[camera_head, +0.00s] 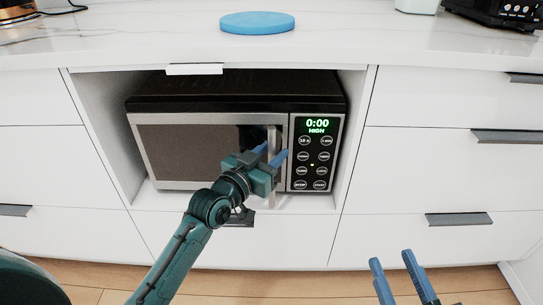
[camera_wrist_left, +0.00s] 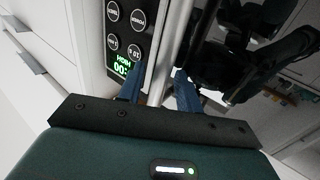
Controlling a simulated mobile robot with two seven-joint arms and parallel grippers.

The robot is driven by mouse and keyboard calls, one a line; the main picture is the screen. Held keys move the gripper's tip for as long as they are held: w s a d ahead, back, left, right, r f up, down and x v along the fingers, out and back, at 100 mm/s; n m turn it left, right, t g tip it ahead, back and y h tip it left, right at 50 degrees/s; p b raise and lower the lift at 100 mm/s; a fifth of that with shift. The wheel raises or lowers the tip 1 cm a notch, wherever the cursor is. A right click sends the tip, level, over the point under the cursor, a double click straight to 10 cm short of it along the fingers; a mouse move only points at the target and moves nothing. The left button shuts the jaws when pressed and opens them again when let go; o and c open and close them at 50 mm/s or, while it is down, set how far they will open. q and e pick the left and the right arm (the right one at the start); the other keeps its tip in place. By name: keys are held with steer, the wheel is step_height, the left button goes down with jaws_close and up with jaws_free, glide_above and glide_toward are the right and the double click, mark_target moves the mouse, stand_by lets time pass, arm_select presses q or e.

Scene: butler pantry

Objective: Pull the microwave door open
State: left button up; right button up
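The microwave (camera_head: 240,92) sits in a cabinet niche, and its dark-glass door (camera_head: 185,150) looks shut. A vertical silver handle (camera_head: 271,140) runs down the door's right edge beside the control panel (camera_head: 316,155). My left gripper (camera_head: 268,155) is in front of the handle, its blue fingers apart. In the left wrist view my left gripper (camera_wrist_left: 158,86) has one finger on the panel side and one on the glass side, with the handle (camera_wrist_left: 172,50) between them. Contact with the handle cannot be told. My right gripper (camera_head: 400,265) is open and empty at the lower right.
White drawers with dark handles (camera_head: 459,219) flank the niche. The marble countertop (camera_head: 150,38) above holds a blue round disc (camera_head: 257,22) and a black appliance (camera_head: 497,12). Clear wooden floor (camera_head: 340,285) lies in front of the cabinets.

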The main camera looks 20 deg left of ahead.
arm_select(q)
steer(key=shift+w, duration=0.2)
steer(key=shift+c, duration=0.2)
jaws_close()
